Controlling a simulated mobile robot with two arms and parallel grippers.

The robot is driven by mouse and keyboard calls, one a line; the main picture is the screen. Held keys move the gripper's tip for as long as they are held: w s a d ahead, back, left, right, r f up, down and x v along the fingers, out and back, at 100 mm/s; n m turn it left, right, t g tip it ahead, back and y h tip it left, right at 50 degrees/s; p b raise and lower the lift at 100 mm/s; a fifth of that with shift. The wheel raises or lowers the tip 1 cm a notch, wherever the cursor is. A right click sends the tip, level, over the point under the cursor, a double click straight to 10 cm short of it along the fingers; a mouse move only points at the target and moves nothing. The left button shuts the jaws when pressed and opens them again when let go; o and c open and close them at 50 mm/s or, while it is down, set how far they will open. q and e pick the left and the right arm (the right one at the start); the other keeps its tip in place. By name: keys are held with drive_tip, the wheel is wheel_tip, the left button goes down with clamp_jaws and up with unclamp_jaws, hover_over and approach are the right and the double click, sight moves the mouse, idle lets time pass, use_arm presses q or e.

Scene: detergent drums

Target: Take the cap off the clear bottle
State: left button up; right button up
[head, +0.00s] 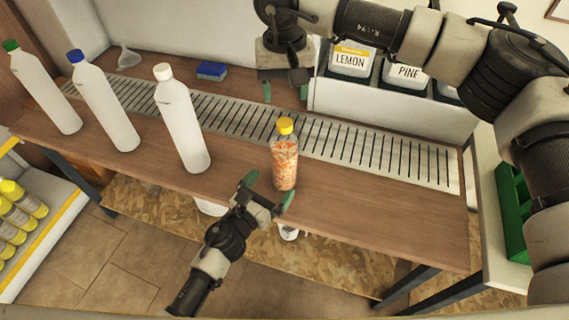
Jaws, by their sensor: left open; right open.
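The clear bottle (285,164) stands upright on the wooden counter, with orange and white contents showing through it. Its yellow cap (285,126) sits on its top. My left gripper (268,193) is open beside the bottle's lower part, at the counter's front edge; whether its fingers touch the bottle I cannot tell. My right gripper (285,92) is open and empty, fingers pointing down, above and behind the cap at the back of the counter.
White bottles with a green-capped one (45,88), a blue-capped one (104,102) and a white-capped one (182,119) stand left. A slotted grate (380,155) runs behind. A blue sponge (211,71), a funnel (129,58) and LEMON (351,61) and PINE (407,74) drums are at the back.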

sight(284, 170)
use_arm(q)
drive_tip(key=x, duration=0.6)
drive_tip(key=shift+w+d, duration=0.1)
drive_tip(key=shift+w, duration=0.1)
